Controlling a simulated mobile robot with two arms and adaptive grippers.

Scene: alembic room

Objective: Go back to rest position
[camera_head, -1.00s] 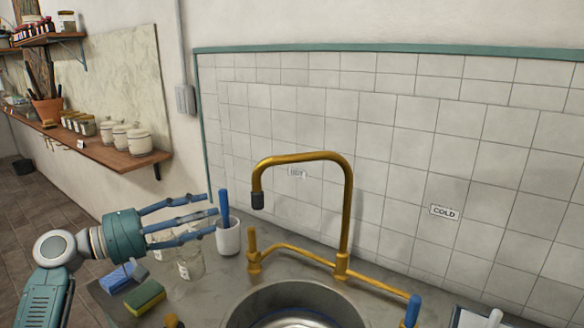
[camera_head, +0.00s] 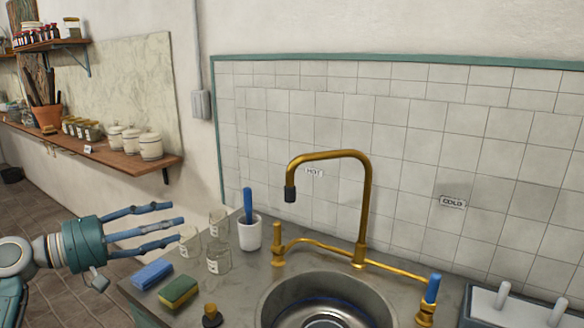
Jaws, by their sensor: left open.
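My left gripper (camera_head: 165,227) comes in from the left edge, level, with its blue fingers spread open and nothing between them. It is in the air, left of the glass jars and above the blue sponge (camera_head: 152,274). My right gripper is not in view. A brass faucet (camera_head: 366,205) arches over a round steel sink (camera_head: 272,299) in the grey counter (camera_head: 240,285).
Glass jars (camera_head: 218,258) and a white cup (camera_head: 250,235) with a blue-handled tool stand on the counter near my left fingers. A green-yellow sponge (camera_head: 178,292) and a small brass-topped item (camera_head: 211,315) lie in front. A wooden shelf (camera_head: 120,158) holds white canisters.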

